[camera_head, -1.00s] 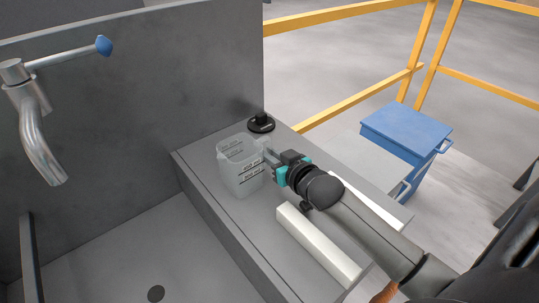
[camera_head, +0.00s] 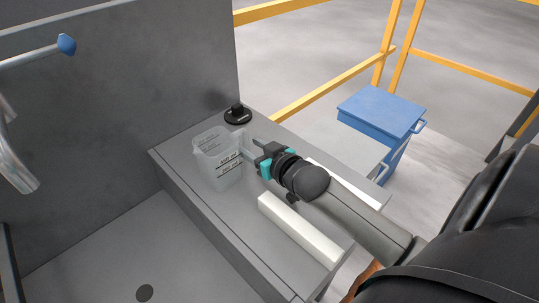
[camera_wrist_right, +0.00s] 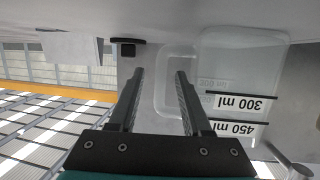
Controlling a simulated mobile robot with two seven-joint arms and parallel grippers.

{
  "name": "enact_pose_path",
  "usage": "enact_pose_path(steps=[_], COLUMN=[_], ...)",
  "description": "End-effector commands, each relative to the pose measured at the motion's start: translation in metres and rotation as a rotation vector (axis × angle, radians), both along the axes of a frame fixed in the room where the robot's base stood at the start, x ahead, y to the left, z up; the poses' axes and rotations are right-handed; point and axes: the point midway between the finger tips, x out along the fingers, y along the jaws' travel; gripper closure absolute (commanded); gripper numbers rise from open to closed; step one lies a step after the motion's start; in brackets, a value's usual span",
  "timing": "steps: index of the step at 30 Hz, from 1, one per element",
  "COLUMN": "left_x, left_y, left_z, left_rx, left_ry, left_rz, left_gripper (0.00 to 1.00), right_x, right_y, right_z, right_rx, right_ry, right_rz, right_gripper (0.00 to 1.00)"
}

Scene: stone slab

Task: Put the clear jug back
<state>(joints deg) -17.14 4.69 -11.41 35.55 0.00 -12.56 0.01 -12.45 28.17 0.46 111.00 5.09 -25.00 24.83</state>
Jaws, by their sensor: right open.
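The clear jug (camera_head: 217,162) stands upright on the grey stone ledge (camera_head: 215,207) beside the basin, with dark volume marks on its side. Its handle (camera_head: 242,142) faces right, toward my right gripper (camera_head: 257,150). My left gripper is not in view.
A black round-based object (camera_head: 237,116) stands on the ledge behind the jug. A white bar (camera_head: 298,230) lies in front. The basin (camera_head: 120,250) is to the left, under a metal tap (camera_head: 18,170). A blue cabinet (camera_head: 382,108) and yellow railing (camera_head: 330,85) are beyond the ledge.

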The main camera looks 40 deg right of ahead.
Motion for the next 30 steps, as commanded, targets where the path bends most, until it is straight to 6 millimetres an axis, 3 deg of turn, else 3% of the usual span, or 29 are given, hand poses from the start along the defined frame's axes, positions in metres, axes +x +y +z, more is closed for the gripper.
enact_pose_path(steps=[16,22,30], left_x=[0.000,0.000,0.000], left_y=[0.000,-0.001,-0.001], left_z=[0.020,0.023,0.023], left_rx=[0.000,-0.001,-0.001], left_ry=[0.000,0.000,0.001], left_rz=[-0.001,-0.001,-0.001], left_gripper=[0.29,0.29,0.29], right_x=[-0.078,-0.092,-0.096], right_y=[0.001,0.001,0.001], right_z=[0.024,0.028,0.029], right_rx=[0.001,0.000,0.000], right_ry=[0.002,0.000,-0.001], right_rz=[-0.001,0.000,-0.001], right_gripper=[0.51,0.51,0.51])
